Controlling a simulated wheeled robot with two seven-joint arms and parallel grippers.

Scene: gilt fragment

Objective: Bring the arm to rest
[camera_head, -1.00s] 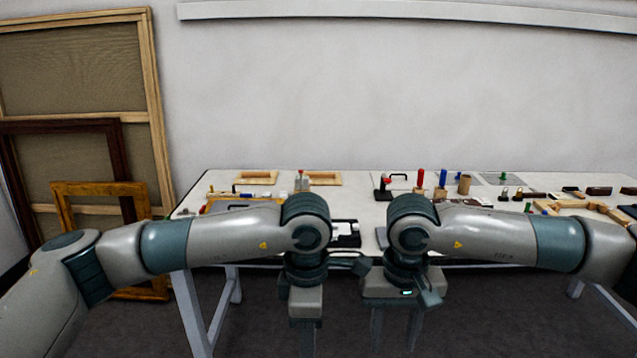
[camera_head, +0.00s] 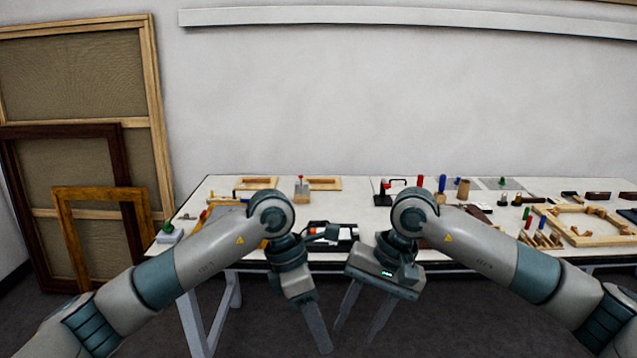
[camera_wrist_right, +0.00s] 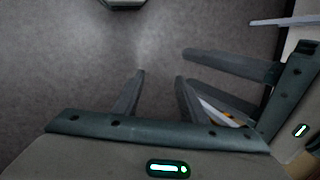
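Both my arms reach in from the sides in the head view, their grippers hanging in front of the table's near edge and pointing down. My left gripper (camera_head: 321,340) hangs near the middle; its fingers overlap in the head view. In the right wrist view the left gripper (camera_wrist_right: 190,68) comes in from the right, its two fingers apart with nothing seen between them. My right gripper (camera_head: 355,335) hangs just right of it, tilted, fingers apart and empty. Its fingers also show in the right wrist view (camera_wrist_right: 159,76), over bare floor. The grippers are close together; I cannot tell the exact gap.
The white table (camera_head: 362,212) stands behind the grippers, with a black tray (camera_head: 336,238) near its front edge. A light wooden frame (camera_head: 590,240) and several small tools lie at the right. Large frames (camera_head: 82,95) lean on the wall at left. The floor below the grippers is clear.

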